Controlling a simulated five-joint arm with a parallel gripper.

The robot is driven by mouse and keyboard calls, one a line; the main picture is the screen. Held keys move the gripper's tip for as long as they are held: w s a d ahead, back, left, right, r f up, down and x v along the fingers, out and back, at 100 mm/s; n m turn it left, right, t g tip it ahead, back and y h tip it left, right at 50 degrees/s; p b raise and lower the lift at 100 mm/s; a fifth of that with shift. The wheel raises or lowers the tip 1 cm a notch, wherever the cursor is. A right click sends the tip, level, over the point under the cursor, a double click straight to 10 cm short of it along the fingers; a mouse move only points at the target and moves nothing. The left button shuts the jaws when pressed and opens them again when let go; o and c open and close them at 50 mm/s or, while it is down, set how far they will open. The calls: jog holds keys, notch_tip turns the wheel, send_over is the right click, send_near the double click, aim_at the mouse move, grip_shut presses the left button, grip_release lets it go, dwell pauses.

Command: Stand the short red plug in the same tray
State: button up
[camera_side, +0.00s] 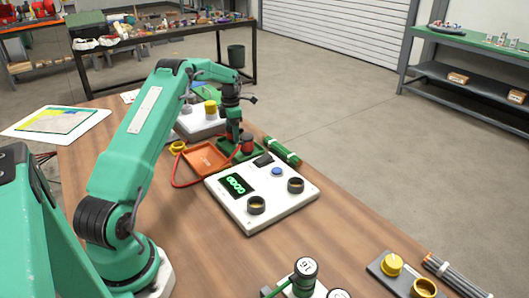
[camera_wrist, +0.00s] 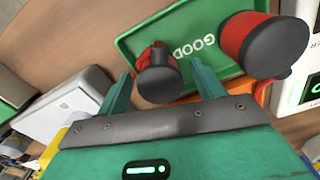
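The green tray marked GOOD (camera_wrist: 205,22) lies below my gripper in the wrist view; it also shows in the side view (camera_side: 226,148). A larger red plug with a dark top (camera_wrist: 240,35) stands in it, also seen in the side view (camera_side: 247,143). The short red plug (camera_wrist: 158,78), dark-topped, appears upright at the tray's near left part. My gripper (camera_wrist: 162,84) has one finger on each side of the short plug, with visible gaps. It is open. In the side view my gripper (camera_side: 233,136) is over the tray and the short plug cannot be made out.
An orange tray (camera_side: 205,158) lies just left of the green tray. A white panel with a lit display (camera_side: 262,194) is close in front. A green cylinder (camera_side: 282,151) lies to the right. A white box with a yellow knob (camera_side: 199,124) stands behind.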

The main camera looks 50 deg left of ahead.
jog(key=shift+r, duration=0.15)
jog(key=shift+r, duration=3.75)
jog(key=shift+r, duration=0.1)
